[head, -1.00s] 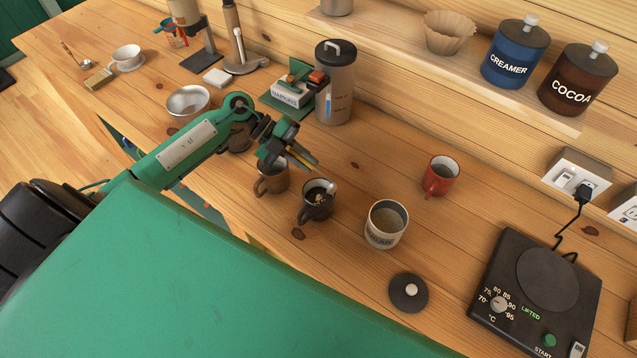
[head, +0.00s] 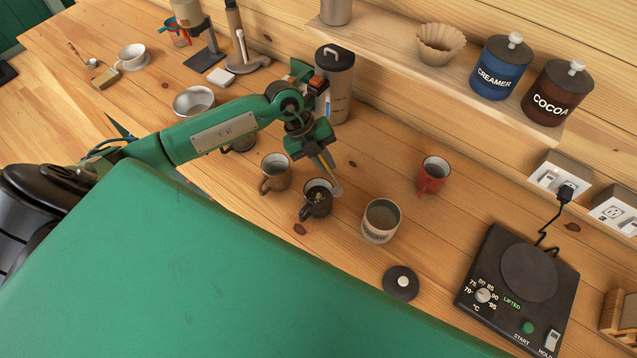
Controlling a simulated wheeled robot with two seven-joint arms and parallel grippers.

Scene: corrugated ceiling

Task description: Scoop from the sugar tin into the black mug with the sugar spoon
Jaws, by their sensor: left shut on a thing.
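The black mug (head: 317,206) stands upright on the wooden counter, with light bits in its dark inside. The sugar tin (head: 379,235) stands open to its right, with tan contents below the rim. My left gripper (head: 325,161) is above and behind the black mug, shut on the sugar spoon (head: 338,189). The spoon points down, its pale bowl end at the mug's right rim, between mug and tin. I cannot tell whether it touches the rim, and its handle is mostly hidden by the gripper. My right gripper is not in view.
A brown mug (head: 274,181) stands close left of the black mug. A red mug (head: 432,178) is behind the tin to the right. A dark round lid (head: 390,287) lies in front of the tin. A hot plate (head: 490,309) is at right. A grey canister (head: 341,84) stands behind my gripper.

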